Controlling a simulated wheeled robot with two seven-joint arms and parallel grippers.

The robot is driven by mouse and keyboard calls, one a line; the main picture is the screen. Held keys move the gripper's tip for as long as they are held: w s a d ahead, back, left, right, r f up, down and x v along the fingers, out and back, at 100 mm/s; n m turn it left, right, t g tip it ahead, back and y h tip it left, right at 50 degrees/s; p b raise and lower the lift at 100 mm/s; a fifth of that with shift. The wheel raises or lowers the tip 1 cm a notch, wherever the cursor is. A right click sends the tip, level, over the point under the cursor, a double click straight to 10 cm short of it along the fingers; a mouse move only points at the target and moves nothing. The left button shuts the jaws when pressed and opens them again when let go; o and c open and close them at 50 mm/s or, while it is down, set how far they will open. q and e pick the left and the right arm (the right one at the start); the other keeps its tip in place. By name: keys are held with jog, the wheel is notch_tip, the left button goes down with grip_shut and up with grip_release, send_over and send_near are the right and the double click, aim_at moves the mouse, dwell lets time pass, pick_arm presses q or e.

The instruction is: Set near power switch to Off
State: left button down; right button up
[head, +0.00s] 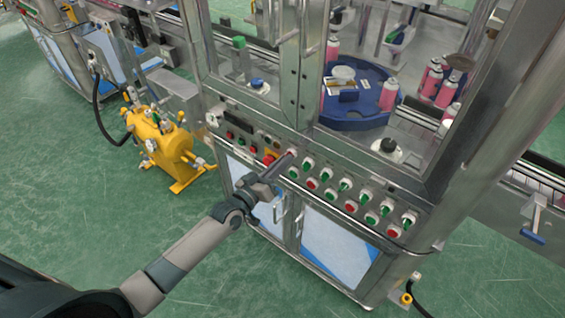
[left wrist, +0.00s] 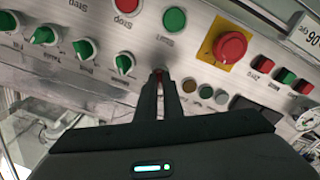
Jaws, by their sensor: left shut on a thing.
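My left gripper (head: 287,163) reaches the front control panel (head: 240,121) of the machine, between the red emergency stop (head: 270,156) and the rows of round controls. In the left wrist view, my left gripper (left wrist: 161,82) is shut, with its fingertips at the panel just beside the green Start button (left wrist: 174,20). It is shut on a small switch that the fingers almost wholly hide. This appears to be the near power switch, but its label and the way it points cannot be read. My right gripper is in neither view.
Several green-handled selector knobs (left wrist: 124,63) and a red Stop button (left wrist: 126,5) sit close by on the panel. The emergency stop (left wrist: 230,46) stands out from its yellow plate. Cabinet doors (head: 335,247) are below; a yellow tank (head: 162,148) stands at left.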

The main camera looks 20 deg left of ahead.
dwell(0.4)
pick_arm(q)
jog(key=c, duration=1.9)
grip_release()
jog(key=shift+s, duration=0.1)
jog(key=b+v, duration=0.3)
jog(key=v, duration=1.4)
jog(key=shift+b, duration=0.35)
jog(key=shift+s+a, duration=0.1)
